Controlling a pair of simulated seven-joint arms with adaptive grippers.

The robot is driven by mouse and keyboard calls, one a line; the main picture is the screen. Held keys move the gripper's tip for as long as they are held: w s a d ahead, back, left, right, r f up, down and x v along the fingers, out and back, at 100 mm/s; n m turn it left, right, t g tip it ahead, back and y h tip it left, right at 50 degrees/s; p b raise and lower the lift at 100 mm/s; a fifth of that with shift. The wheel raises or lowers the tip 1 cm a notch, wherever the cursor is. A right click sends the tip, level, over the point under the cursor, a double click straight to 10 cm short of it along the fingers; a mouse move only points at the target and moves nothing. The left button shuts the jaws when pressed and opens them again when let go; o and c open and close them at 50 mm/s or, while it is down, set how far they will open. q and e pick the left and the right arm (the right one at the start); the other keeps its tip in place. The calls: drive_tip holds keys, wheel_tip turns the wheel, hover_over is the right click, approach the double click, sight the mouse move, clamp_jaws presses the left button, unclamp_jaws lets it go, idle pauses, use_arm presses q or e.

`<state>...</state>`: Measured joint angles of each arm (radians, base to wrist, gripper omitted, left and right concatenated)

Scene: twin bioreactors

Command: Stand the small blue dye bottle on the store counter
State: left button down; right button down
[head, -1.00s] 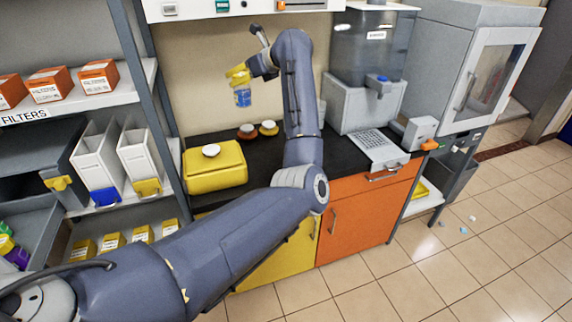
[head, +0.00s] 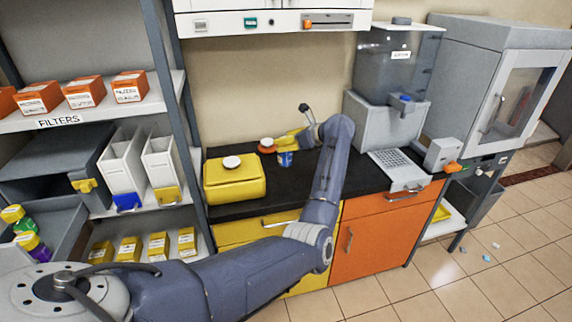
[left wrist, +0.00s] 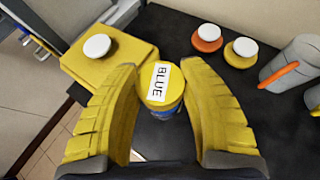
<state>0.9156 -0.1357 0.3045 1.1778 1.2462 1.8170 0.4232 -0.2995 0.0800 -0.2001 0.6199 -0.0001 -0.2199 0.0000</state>
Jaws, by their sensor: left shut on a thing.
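The small blue dye bottle (head: 285,159) has a yellow cap and a blue body. In the left wrist view its cap (left wrist: 161,86) carries a white label reading BLUE and faces the camera. My left gripper (head: 290,142), with curved yellow fingers, is shut on the bottle, one finger on each side of it in the left wrist view (left wrist: 160,68). The bottle is about upright, low at the black counter (head: 348,178). I cannot tell if its base touches the top. My right gripper is not in view.
A yellow box with a white knob (head: 234,182) stands left of the bottle. Orange (left wrist: 207,38) and yellow (left wrist: 241,52) discs with white knobs sit close by on the counter. A grey dispenser (head: 385,125) stands at the right. Bare counter lies around the bottle.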

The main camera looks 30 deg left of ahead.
sight(291, 163)
use_arm(q)
drive_tip(key=shift+f, duration=4.65)
drive_tip(key=shift+f, duration=0.15)
drive_tip(key=c, duration=0.7)
unclamp_jaws()
